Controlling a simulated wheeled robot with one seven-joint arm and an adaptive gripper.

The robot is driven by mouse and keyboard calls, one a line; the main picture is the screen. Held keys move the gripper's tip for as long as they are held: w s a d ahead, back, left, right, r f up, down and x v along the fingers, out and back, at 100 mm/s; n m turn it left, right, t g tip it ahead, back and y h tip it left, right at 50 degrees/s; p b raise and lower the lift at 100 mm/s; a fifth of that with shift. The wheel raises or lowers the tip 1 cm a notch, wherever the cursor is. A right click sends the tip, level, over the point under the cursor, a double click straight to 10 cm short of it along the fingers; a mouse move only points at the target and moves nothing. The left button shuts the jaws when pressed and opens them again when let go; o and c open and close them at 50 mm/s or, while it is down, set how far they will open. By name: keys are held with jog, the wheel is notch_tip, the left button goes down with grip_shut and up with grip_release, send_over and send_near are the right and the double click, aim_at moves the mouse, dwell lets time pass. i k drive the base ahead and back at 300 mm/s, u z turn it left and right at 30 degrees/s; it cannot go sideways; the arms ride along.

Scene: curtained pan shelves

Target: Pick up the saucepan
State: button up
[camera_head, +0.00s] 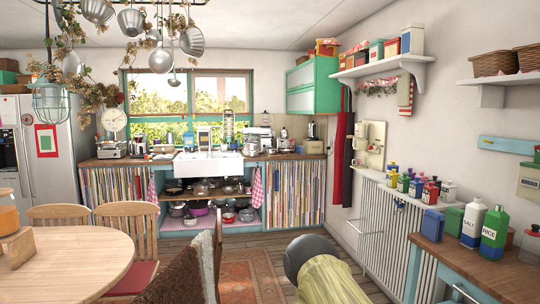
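Several pans and pots stand on the open shelves under the sink in the head view. A metal pan (201,188) is on the upper shelf, and a metal pot (177,209) is on the lower shelf. A reddish pot (228,218) is also on the lower shelf. They are small and crowded, so I cannot tell which one is the saucepan. My gripper is not in view.
A round wooden table (75,262) with chairs (130,225) fills the left foreground. Striped curtains (297,192) flank the pan shelves. A counter with bottles (494,233) is at right. A rug (250,283) lies on the floor before the shelves.

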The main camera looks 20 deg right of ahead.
aim_at(268, 151)
jog(key=k, duration=1.65)
jog(key=z, duration=0.65)
jog(key=i, duration=7.25)
